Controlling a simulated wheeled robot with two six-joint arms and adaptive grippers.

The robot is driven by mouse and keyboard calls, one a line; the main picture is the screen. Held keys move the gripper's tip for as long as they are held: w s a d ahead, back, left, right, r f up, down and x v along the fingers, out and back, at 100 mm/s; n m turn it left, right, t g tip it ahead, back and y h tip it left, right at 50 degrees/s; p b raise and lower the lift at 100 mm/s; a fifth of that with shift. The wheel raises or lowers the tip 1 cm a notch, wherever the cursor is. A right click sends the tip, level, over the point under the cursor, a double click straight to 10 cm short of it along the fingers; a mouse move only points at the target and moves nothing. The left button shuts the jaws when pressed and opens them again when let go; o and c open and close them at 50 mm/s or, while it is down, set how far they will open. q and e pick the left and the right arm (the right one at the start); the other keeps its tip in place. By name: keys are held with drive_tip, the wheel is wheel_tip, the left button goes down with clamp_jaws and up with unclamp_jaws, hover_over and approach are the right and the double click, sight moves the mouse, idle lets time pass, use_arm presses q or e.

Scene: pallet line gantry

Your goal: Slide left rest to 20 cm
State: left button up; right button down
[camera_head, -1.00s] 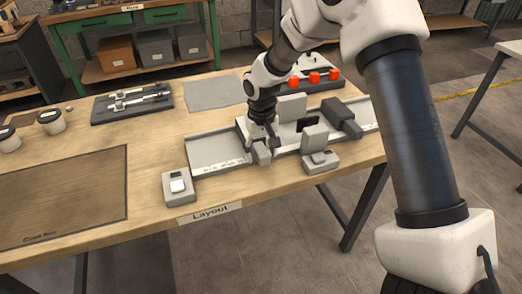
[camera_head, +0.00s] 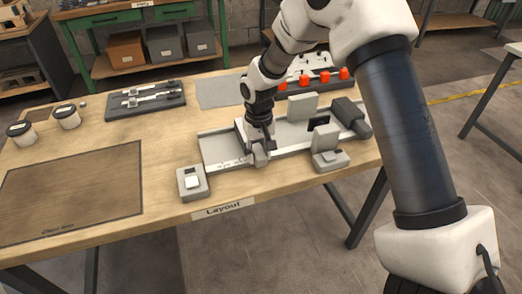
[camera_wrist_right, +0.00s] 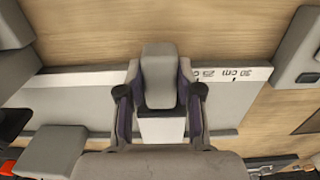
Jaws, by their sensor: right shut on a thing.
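The left rest is a grey block (camera_wrist_right: 158,75) between the fingers of my right gripper (camera_wrist_right: 160,100) in the right wrist view. It stands on the pale scale strip (camera_wrist_right: 235,75), whose upside-down 25 and 30 cm marks show just right of it; the marks under the block are hidden. In the head view my right gripper (camera_head: 259,155) is shut on this block at the front edge of the grey rail (camera_head: 222,150), nearer its left end. My left gripper is out of view.
A grey box with a white button (camera_head: 192,183) sits at the rail's left end. Another grey block (camera_head: 325,138) stands to the right, behind a small grey box (camera_head: 330,160). Red knobs (camera_head: 304,80) line the back. A brown mat (camera_head: 75,198) lies flat at the left.

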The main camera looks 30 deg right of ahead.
drive_tip(key=c, duration=0.8)
unclamp_jaws()
drive_tip(key=shift+d, duration=0.15)
drive_tip(key=shift+o, duration=0.2)
wheel_tip(320, 180, up, 12)
drive_tip(key=shift+a, duration=0.2)
drive_tip(key=shift+f, duration=0.1)
